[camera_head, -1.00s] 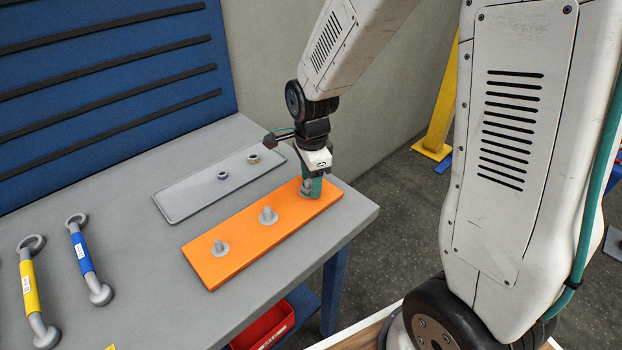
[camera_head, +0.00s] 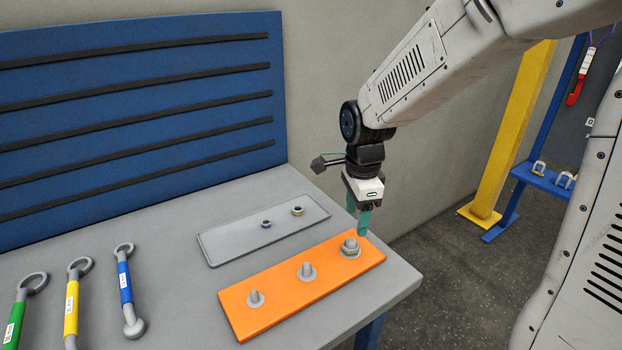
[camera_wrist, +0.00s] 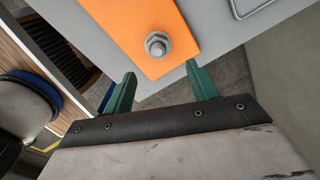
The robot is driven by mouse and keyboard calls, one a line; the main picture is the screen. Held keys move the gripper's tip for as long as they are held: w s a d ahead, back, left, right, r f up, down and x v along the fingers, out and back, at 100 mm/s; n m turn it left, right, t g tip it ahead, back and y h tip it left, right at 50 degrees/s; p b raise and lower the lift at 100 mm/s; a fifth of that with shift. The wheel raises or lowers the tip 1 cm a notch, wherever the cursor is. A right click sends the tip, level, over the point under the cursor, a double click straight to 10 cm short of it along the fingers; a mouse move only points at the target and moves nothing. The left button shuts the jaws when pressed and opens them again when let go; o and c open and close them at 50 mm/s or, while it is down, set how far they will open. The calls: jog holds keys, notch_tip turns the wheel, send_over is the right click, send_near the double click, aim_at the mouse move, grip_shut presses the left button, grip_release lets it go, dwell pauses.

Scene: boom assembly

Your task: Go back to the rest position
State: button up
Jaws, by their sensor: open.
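My gripper (camera_head: 359,217) is above the right end of the orange board (camera_head: 285,312), with its green fingers apart and nothing between them. It also shows in the wrist view (camera_wrist: 157,82), where the fingers are spread wide. On the board's right end stands a bolt with a large nut on it (camera_head: 350,247). The same nut and bolt show in the wrist view (camera_wrist: 158,44), just beyond the fingertips and apart from them. Two more bolts stand on the board, one in the middle (camera_head: 306,271) and one at the left (camera_head: 255,299), with no nut visible on them.
A grey tray (camera_head: 222,250) behind the board holds two small nuts (camera_head: 297,210). Green, yellow and blue-handled wrenches (camera_head: 124,284) lie at the left of the grey table (camera_head: 170,260). A blue slatted panel (camera_head: 140,125) stands behind. A yellow post (camera_head: 511,130) stands right, past open floor.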

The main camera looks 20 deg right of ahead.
jog(key=shift+s+n, duration=0.1)
jog(key=shift+n, duration=0.4)
jog(key=s+r+n, duration=0.3)
jog(key=s+n, duration=0.3)
jog(key=s, duration=0.1)
jog(key=s+d+r+n, duration=0.1)
jog(key=s+r+n, duration=0.3)
jog(key=s+n, duration=0.2)
jog(key=s+d+r+n+t, duration=0.1)
jog(key=s+r+n, duration=0.3)
jog(key=s, duration=0.5)
jog(key=shift+d+n, duration=0.2)
jog(key=shift+n, duration=0.7)
